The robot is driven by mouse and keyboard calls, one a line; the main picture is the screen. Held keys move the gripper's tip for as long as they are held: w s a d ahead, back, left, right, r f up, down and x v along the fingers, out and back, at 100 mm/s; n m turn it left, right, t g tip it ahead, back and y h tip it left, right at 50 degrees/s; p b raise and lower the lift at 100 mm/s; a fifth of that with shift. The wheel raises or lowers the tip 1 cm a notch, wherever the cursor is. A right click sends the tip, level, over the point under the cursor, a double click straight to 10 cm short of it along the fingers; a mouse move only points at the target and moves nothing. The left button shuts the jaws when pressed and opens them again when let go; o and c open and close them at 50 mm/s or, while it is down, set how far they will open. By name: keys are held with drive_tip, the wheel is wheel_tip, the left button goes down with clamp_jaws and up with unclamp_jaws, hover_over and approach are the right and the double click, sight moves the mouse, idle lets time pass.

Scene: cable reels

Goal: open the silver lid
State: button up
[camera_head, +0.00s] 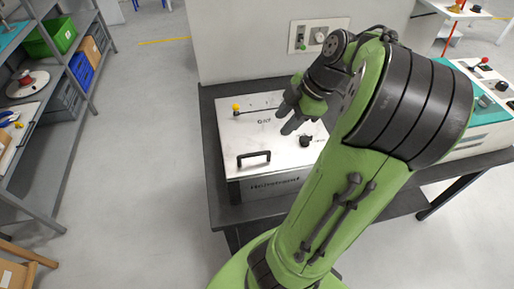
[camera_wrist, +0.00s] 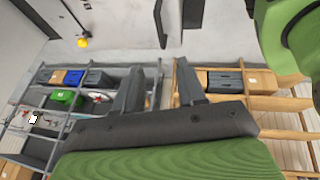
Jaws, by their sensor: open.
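The silver lid (camera_head: 275,115) lies flat and closed on a box whose front (camera_head: 275,187) carries dark lettering. A black bar handle (camera_head: 253,158) stands near the lid's front left edge. A yellow knob (camera_head: 236,107) with a thin dark rod is at the back left, and a black knob (camera_head: 306,140) is at the right. My gripper (camera_head: 285,119) is open and appears above the lid's back right part, apart from the handle. Its open, empty fingers also show in the wrist view (camera_wrist: 160,88). My arm hides the lid's right side.
The box stands on a dark table (camera_head: 216,170). A wall panel with a green knob (camera_head: 303,46) is behind it. A second machine (camera_head: 486,100) is at the right. Shelves with a green bin (camera_head: 55,36) are at the left; clear floor lies between.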

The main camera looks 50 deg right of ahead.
sight(256, 153)
drive_tip(key=b+x, duration=0.5)
drive_tip(key=x, duration=1)
drive_tip(key=shift+a+f, duration=0.1)
drive_tip(key=shift+f, duration=0.05)
drive_tip(key=shift+c, duration=0.3)
clamp_jaws()
